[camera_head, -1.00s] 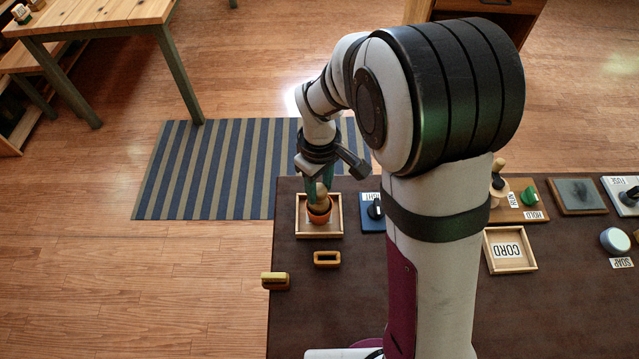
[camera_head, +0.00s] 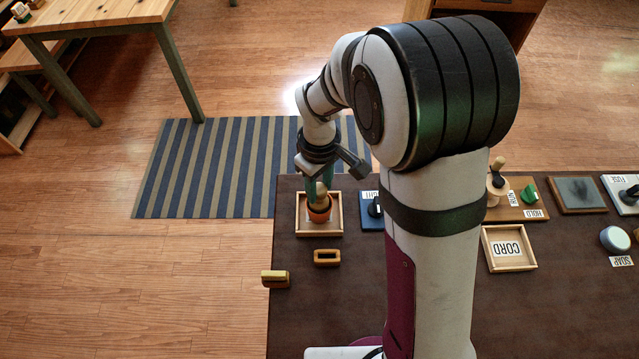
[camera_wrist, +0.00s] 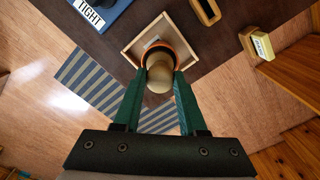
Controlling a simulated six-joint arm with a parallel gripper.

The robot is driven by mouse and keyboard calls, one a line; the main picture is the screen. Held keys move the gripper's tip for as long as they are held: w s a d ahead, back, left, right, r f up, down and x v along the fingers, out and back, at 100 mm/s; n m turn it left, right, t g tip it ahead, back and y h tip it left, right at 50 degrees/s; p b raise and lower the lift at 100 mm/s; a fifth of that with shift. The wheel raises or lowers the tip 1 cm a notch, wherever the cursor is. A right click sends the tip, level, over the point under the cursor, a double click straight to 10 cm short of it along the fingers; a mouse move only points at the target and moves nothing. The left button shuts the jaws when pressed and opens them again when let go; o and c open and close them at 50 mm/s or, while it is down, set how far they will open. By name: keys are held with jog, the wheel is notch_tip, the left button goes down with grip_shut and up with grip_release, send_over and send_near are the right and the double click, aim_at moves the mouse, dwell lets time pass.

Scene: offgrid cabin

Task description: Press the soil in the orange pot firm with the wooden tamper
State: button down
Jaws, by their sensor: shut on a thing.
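The orange pot (camera_head: 319,215) stands in a shallow wooden tray (camera_head: 333,233) at the left end of the dark table. My gripper (camera_head: 319,185) points down over it, shut on the wooden tamper (camera_head: 321,196). In the wrist view the tamper (camera_wrist: 160,76) is a tan rounded handle between the green fingertips (camera_wrist: 160,88). The orange rim of the pot (camera_wrist: 178,48) shows around and behind it. The tamper's lower end is within the pot's outline. The soil and the tamper's pressing face are mostly hidden, so I cannot tell whether they touch.
A small wooden frame-like block (camera_head: 327,257) and a yellow-topped block (camera_head: 275,278) lie in front of the tray. A blue board (camera_head: 370,222) with a black knob stands right of it. The CORD tray (camera_head: 492,264) is farther right. The table between is partly blocked by my arm.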

jog(key=shift+r, duration=2)
